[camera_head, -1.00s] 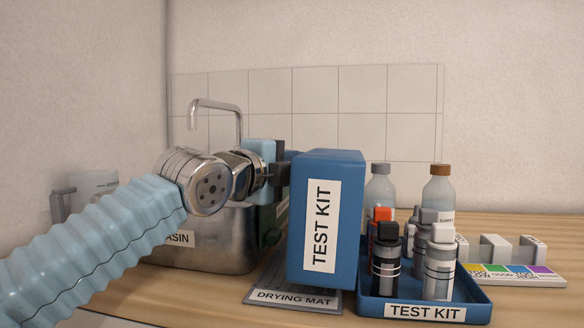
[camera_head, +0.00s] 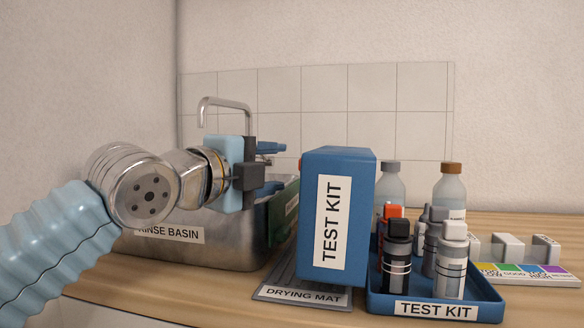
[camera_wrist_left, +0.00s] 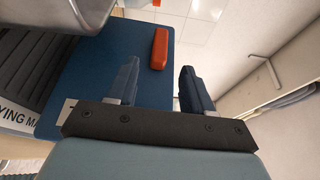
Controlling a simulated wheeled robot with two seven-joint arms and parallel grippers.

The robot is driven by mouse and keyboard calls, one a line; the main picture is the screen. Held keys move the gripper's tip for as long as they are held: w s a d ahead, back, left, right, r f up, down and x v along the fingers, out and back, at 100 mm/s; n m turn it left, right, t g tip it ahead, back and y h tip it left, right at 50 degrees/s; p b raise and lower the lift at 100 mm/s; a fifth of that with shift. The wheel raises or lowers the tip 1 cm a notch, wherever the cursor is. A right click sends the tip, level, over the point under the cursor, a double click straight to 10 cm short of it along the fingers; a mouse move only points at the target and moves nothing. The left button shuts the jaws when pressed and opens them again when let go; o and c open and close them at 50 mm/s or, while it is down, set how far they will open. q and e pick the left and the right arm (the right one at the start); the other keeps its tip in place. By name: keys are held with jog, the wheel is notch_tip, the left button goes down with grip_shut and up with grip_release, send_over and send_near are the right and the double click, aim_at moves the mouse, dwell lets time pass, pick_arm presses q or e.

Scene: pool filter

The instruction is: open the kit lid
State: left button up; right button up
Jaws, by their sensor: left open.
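The kit lid (camera_head: 355,215) is a blue slab labelled TEST KIT. It stands upright at the left side of the blue kit tray (camera_head: 435,311), whose top is uncovered. In the left wrist view the lid's blue face (camera_wrist_left: 85,85) carries a red-orange bar (camera_wrist_left: 160,48). My left gripper (camera_head: 271,167) is open and empty, just left of the lid with a small gap in the head view. Its fingers (camera_wrist_left: 160,70) also show in the left wrist view, with the bar near and between their tips. My right gripper is not in view.
Several bottles (camera_head: 397,255) stand in the tray. A steel rinse basin (camera_head: 215,255) with a tap is behind my left gripper. A grey drying mat (camera_head: 300,294) lies beside the lid. A colour chart (camera_head: 520,274) and white blocks are at right.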

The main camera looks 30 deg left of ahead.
pick_arm(q)
jog(key=s, duration=0.5)
jog(key=shift+s+a, duration=0.1)
jog(key=shift+a, duration=0.1)
dwell(0.3)
